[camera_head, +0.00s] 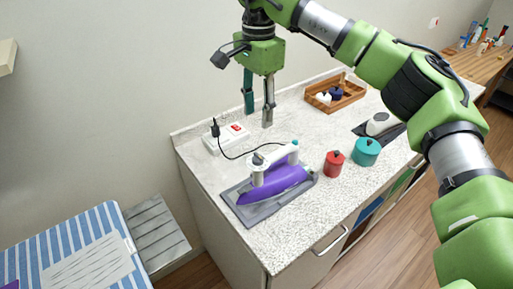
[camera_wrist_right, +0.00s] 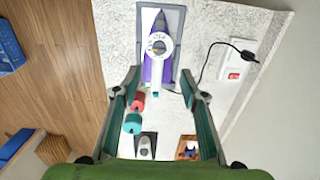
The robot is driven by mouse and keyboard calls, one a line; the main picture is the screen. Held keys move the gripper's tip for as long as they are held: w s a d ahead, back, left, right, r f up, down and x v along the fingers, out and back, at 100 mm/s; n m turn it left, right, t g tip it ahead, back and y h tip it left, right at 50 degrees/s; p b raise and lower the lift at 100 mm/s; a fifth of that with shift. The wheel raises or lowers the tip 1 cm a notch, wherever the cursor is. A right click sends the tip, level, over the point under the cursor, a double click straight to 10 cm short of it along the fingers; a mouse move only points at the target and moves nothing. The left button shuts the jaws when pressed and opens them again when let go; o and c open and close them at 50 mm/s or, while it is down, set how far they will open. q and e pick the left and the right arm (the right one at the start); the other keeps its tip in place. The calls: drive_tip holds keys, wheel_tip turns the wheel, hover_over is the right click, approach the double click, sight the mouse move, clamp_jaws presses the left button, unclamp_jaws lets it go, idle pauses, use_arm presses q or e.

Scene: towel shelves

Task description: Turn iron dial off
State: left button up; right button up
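The purple and white iron (camera_head: 276,181) lies on a grey mat (camera_head: 242,212) on the speckled counter. In the right wrist view the iron (camera_wrist_right: 156,62) shows from above, with a round white dial (camera_wrist_right: 159,46) bearing dark lettering; the dial's setting is too small to read surely. My right gripper (camera_head: 258,118) hangs above the back of the counter, behind the iron and apart from it. Its fingers are spread with nothing between them, and they also show in the right wrist view (camera_wrist_right: 160,95). My left gripper is not in either view.
A white power box (camera_head: 226,138) with a red switch holds the iron's plug and black cord. A red canister (camera_head: 333,164), a teal canister (camera_head: 366,152), a white appliance (camera_head: 379,124) and a wooden tray (camera_head: 346,98) stand to the right. A striped ironing board (camera_head: 75,250) is at lower left.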

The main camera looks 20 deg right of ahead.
sight(258, 155)
wheel_tip(258, 155, down, 12)
drive_tip(key=p, duration=0.4)
drive_tip(key=shift+s+f+p, duration=0.1)
drive_tip(key=shift+f+p, duration=0.15)
drive_tip(key=shift+p, duration=0.05)
drive_tip(key=shift+f, duration=0.55)
drive_tip(key=c, duration=1.1)
